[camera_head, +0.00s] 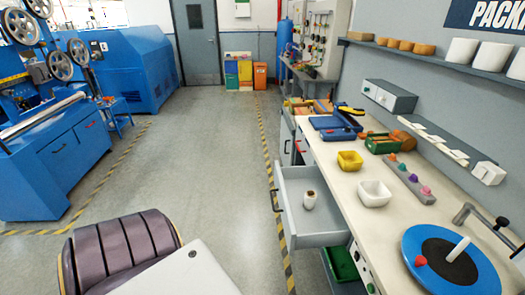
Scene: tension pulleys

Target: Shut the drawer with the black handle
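A grey drawer (318,240) stands pulled out from the workbench on the right, over the floor. A dark handle (276,200) is on its front, at the left end of the open drawer. A small white jar-like item with a brown top (310,201) stands inside the drawer. Neither of my grippers is in the head view, so whether they are open or shut is hidden.
The workbench top (335,165) holds a yellow bin (350,160), a white bin (374,193) and a blue turntable (480,283). A green crate (340,263) is below the drawer. A brown padded seat (125,248) is at lower left. The floor (200,160) left of the drawer is clear.

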